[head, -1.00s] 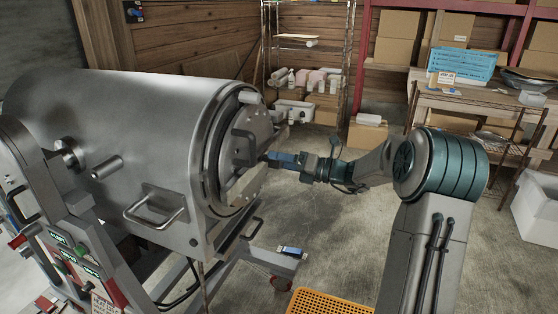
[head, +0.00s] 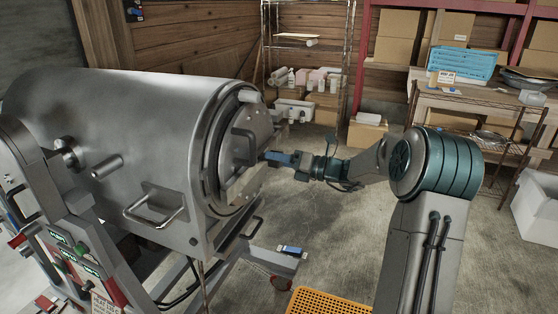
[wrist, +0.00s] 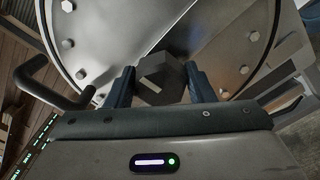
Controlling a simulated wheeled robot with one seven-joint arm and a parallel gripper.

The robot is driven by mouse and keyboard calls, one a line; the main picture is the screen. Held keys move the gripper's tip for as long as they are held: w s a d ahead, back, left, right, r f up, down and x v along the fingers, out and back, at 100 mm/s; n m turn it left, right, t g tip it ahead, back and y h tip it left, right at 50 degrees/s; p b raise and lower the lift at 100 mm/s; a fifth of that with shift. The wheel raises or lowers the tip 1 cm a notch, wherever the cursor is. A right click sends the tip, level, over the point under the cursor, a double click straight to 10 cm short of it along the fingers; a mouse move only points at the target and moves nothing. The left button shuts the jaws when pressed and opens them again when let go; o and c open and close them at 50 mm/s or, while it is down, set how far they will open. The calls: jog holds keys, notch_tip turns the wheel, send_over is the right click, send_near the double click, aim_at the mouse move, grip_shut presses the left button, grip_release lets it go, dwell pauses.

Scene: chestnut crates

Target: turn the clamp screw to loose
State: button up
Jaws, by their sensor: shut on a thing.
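A large steel drum (head: 130,130) lies on its side on a frame at the left, its round lid (head: 240,150) facing right. In the wrist view the lid (wrist: 105,40) carries a metal bar with a dark, faceted screw head (wrist: 162,78), which I take to be the clamp screw. My gripper (wrist: 160,88) has a blue finger on each side of this head and is shut on it. In the head view my gripper (head: 272,157) reaches the lid's front from the right; the screw head is hidden there.
A dark handle (wrist: 45,85) sticks out left of my gripper. A lower metal ledge (head: 270,262) holds a small blue-and-white item (head: 290,250). An orange crate (head: 330,302) is at the bottom.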

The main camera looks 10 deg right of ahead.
jog(key=n+b, duration=0.2)
jog(key=n, duration=0.2)
jog(key=shift+f+n, duration=0.15)
jog(key=shift+n, duration=0.15)
jog(key=n+b, duration=0.2)
jog(key=n, duration=0.1)
jog(key=shift+f+n+b, duration=0.1)
jog(key=shift+n+b, duration=0.2)
jog(key=shift+b, duration=0.1)
jog(key=n+b, duration=0.4)
jog(key=shift+n, duration=0.3)
jog(key=n+b, duration=0.3)
jog(key=b, duration=0.1)
jog(key=shift+f+n, duration=0.1)
jog(key=shift+n, duration=0.2)
jog(key=n+b, duration=0.4)
jog(key=b, duration=0.1)
jog(key=shift+s, duration=0.1)
jog(key=n+b, duration=0.5)
jog(key=shift+f+b, duration=0.1)
jog(key=shift+b, duration=0.3)
jog(key=n+b, duration=0.3)
jog(key=shift+b, duration=0.4)
jog(key=shift+r+n+b, duration=0.2)
jog(key=shift+n+b, duration=1.2)
jog(key=shift+n, duration=0.3)
